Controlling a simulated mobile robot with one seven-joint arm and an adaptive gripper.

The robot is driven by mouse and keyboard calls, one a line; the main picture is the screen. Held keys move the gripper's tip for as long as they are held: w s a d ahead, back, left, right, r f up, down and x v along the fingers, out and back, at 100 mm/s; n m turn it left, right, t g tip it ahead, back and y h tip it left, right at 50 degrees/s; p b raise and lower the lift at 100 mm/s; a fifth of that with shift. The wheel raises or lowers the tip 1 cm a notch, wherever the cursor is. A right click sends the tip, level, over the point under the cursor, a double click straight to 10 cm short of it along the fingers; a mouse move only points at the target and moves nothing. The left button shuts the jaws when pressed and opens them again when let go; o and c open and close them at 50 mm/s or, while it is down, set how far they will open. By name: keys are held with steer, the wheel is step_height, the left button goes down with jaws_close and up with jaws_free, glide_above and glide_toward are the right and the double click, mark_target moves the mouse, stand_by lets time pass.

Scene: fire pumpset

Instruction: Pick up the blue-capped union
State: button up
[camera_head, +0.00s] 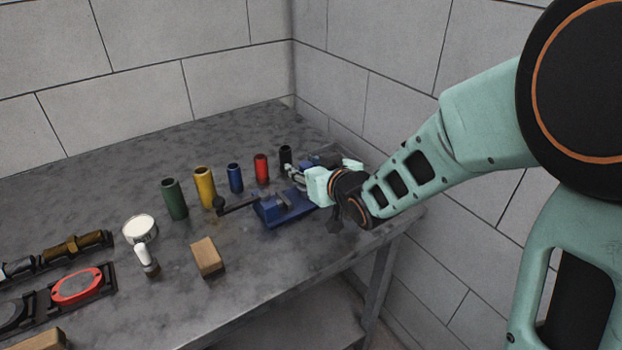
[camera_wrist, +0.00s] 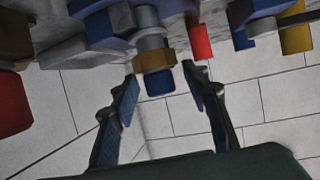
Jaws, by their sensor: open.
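The blue-capped union shows in the wrist view as a grey and brass fitting (camera_wrist: 154,59) with a blue cap (camera_wrist: 160,82) on its end. My gripper (camera_wrist: 162,77) is open, with one finger to each side of the cap. A gap shows between the cap and each finger, and nothing is held. In the head view my gripper (camera_head: 306,178) is low over the far right of the bench, beside the blue vise (camera_head: 284,207). I cannot make out the union there; my gripper and wrist cover much of that area.
A row of upright cylinders, green (camera_head: 174,199), yellow (camera_head: 205,187), blue (camera_head: 235,178), red (camera_head: 261,168) and black (camera_head: 285,158), stands left of my gripper. A wooden block (camera_head: 207,257) and a round gauge (camera_head: 140,229) lie nearer. Walls stand close behind and right.

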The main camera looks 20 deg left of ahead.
jaws_close()
stand_by(0.3)
steer(key=shift+r, duration=0.15)
